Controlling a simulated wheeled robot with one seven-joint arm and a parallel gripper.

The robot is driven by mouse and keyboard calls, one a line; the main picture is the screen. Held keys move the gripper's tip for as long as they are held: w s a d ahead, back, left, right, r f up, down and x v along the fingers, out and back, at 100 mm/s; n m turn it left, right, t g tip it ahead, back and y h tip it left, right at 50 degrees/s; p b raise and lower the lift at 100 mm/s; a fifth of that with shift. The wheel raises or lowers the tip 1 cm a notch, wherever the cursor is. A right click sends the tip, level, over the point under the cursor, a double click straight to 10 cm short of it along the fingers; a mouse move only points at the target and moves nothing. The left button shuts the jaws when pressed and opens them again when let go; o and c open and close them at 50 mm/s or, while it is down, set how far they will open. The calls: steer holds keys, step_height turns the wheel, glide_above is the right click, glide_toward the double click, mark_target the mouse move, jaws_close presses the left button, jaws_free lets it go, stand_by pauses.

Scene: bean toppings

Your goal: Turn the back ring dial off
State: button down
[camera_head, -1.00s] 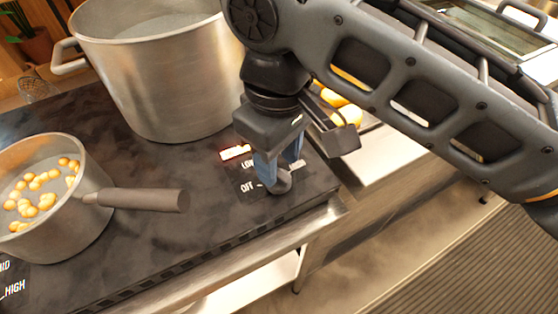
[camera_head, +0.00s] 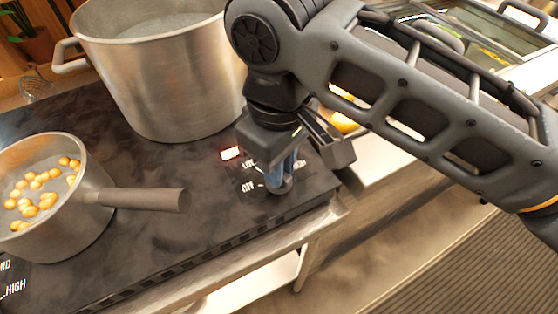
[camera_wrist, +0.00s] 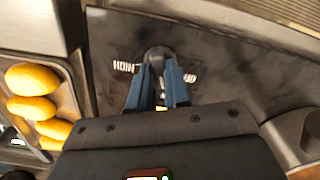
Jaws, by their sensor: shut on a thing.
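The dark round dial (camera_head: 279,188) is at the front right of the black stove top, with OFF, LOW and HIGH printed around it. My gripper (camera_head: 277,178) points down over it, its blue fingers shut on the dial. In the wrist view the dial (camera_wrist: 157,52) shows between and beyond the fingertips of my gripper (camera_wrist: 158,70). A lit red and white indicator (camera_head: 231,153) is beside the dial. The dial's exact pointing is mostly hidden by the fingers.
A large steel pot (camera_head: 160,75) stands behind the dial. A saucepan (camera_head: 60,225) with yellowish beans is on the left, its handle (camera_head: 145,200) pointing towards the dial. A tray (camera_wrist: 70,95) of yellow-orange rolls is beside the stove.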

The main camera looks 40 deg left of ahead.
steer(key=shift+n, duration=0.3)
steer(key=n+p, duration=0.2)
steer(key=n, duration=0.1)
steer(key=shift+r+n, duration=0.1)
steer(key=shift+n, duration=0.2)
steer(key=n+p, duration=0.1)
steer(key=n, duration=0.3)
steer(key=shift+n, duration=0.3)
stand_by(0.4)
steer(key=c, duration=1.1)
jaws_free()
step_height(320, 180, up, 8)
steer(key=shift+f, duration=0.15)
